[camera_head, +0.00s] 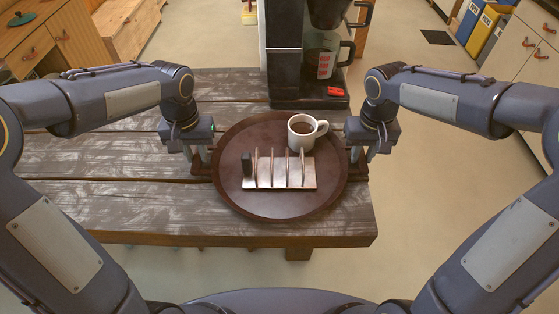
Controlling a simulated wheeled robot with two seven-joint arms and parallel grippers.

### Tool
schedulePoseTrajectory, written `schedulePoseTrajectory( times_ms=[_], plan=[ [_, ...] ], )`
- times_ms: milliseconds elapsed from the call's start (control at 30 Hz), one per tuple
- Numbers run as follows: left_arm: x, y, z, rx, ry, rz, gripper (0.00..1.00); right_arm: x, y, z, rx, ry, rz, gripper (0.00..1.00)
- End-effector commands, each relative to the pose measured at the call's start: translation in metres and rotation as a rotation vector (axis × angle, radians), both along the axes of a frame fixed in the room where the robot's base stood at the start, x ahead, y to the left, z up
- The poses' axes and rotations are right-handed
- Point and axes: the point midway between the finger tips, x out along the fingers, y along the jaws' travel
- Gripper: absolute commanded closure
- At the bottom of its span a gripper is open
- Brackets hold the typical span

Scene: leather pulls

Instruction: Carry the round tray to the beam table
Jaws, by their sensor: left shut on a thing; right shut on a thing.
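The round tray (280,208) is dark reddish brown and sits over the front part of the grey wooden table (120,205). It bears a white mug (300,140) of dark drink and a toast rack (285,182) with thin upright dividers and a dark piece at its left end. My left gripper (200,162) is shut on the tray's left handle. My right gripper (357,158) is shut on its right handle. I cannot tell whether the tray touches the tabletop. No label shows whether this is the beam table.
A black coffee machine (285,75) with a glass pot (322,60) stands close behind the tray. Wooden cabinets (45,45) are at the back left. Pale drawers (525,50) and yellow and blue bins (482,28) are at the back right. The floor right of the table is clear.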

Motion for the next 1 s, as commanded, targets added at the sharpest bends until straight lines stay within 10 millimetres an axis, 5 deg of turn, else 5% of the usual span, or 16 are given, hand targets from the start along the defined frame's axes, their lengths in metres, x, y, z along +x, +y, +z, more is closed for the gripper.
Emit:
schedulePoseTrajectory(
  times_ms=[367, 800, 1000],
  plan=[
    [0.001, 0.0, 0.007, 0.0, -0.003, 0.0, 1.0, 0.001, 0.0, 0.007, 0.0, -0.003, 0.0, 1.0],
    [0.001, 0.0, 0.048, 0.0, -0.003, 0.0, 1.0, 0.001, 0.0, 0.048, 0.0, -0.002, 0.0, 1.0],
    [0.001, 0.0, 0.052, 0.0, -0.002, 0.0, 1.0, 0.0, 0.0, 0.052, 0.0, -0.002, 0.0, 1.0]
  ],
)
